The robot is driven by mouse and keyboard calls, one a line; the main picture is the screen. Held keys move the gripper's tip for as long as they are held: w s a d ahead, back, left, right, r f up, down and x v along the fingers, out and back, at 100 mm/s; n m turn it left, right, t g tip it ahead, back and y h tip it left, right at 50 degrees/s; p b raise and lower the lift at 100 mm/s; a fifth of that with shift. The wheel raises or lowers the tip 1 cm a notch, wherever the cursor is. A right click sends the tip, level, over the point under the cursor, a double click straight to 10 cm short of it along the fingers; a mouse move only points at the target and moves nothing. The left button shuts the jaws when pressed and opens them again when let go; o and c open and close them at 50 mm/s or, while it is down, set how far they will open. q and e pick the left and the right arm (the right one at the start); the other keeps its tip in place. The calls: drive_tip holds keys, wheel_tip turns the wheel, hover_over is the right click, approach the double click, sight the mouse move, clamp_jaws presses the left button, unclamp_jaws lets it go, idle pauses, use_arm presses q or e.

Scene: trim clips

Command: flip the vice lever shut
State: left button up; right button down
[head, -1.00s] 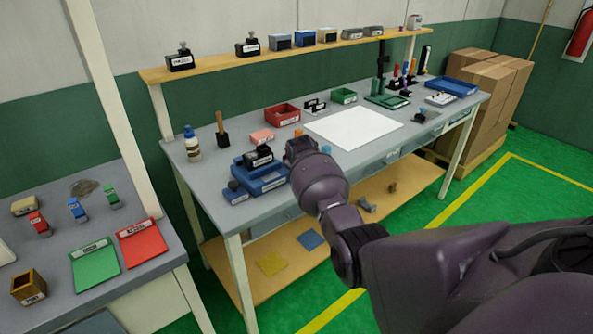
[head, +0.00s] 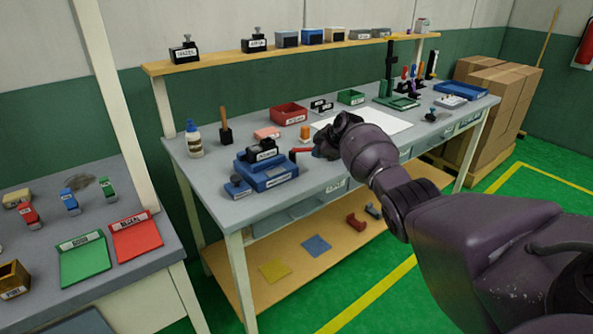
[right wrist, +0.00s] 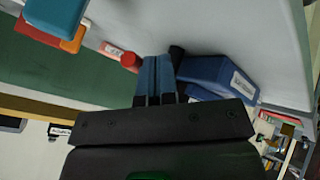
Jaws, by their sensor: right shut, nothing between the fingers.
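The vice (head: 270,178) has a blue base with a dark jaw block on top and sits near the front left of the workbench. Its red lever (head: 302,151) sticks out to the right, roughly level, toward my right gripper (head: 322,153). The gripper is shut and empty, just right of the lever's end; I cannot tell whether they touch. In the right wrist view the shut fingers (right wrist: 160,80) lie between a red rounded end (right wrist: 130,62), probably the lever's, and a labelled blue block (right wrist: 218,77), probably part of the vice. My left gripper is out of view.
An orange block (head: 305,132) stands behind the lever. A red bin (head: 289,114), a pink block (head: 267,133) and a wooden-handled tool (head: 225,128) stand behind the vice. A white sheet (head: 385,122) lies behind my right arm.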

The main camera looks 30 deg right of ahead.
drive_tip(key=shift+w+d+f+n+y+b, duration=0.4)
drive_tip(key=shift+f+n+b, duration=0.1)
drive_tip(key=shift+n+b, duration=0.15)
drive_tip(key=shift+w+r+b, duration=0.1)
drive_tip(key=shift+b, duration=0.25)
drive_tip(key=shift+w+d+r, duration=0.1)
drive_tip(key=shift+r, duration=0.05)
drive_tip(key=shift+w+d+r+b, duration=0.1)
drive_tip(key=shift+w+r+b, duration=0.05)
drive_tip(key=shift+b, duration=0.35)
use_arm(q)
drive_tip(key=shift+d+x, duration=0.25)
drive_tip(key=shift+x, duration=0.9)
use_arm(e)
drive_tip(key=shift+r, duration=0.1)
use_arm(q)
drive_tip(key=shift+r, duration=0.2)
use_arm(e)
drive_tip(key=shift+r, duration=0.25)
drive_tip(key=shift+d+r, duration=0.1)
